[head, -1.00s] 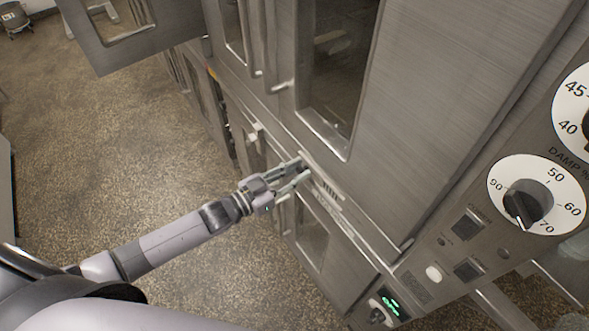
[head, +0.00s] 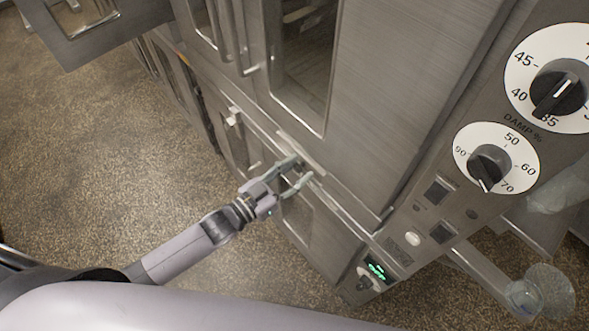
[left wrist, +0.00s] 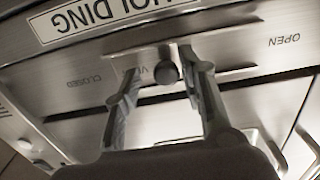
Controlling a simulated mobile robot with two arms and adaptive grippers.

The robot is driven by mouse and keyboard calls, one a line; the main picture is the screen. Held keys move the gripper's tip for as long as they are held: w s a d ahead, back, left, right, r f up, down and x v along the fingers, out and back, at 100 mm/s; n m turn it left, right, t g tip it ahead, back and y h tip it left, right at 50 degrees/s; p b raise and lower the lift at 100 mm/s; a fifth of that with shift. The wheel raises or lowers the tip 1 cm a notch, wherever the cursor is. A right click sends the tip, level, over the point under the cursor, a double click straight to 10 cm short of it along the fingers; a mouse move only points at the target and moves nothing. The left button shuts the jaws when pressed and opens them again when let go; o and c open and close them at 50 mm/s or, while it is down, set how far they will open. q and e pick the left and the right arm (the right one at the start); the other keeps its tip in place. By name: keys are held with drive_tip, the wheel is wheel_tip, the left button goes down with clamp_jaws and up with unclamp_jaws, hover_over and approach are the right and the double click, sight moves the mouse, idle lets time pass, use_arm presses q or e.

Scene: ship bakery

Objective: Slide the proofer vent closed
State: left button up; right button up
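The proofer vent's dark round knob (left wrist: 167,73) shows in the left wrist view, on a metal strip below the upside-down HOLDING label. The knob stands between the words CLOSED (left wrist: 83,81) on the left and OPEN (left wrist: 285,41) on the right. My left gripper (left wrist: 163,70) is open, with one finger on each side of the knob. The right-hand finger looks closer to it; I cannot tell whether either touches. In the head view, my left gripper (head: 303,169) is at the cabinet's front strip, its fingers spread and hiding the knob. My right gripper is out of view.
The steel cabinet's upper door (head: 390,90) rises just above the gripper. Its control panel with the damp dial (head: 496,165) is at the right. Another door (head: 95,25) projects at the upper left. The speckled floor (head: 90,170) on the left is clear.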

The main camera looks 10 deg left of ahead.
use_arm(q)
drive_tip(key=shift+w, duration=0.1)
drive_tip(key=shift+a, duration=0.2)
drive_tip(key=v, duration=1.2)
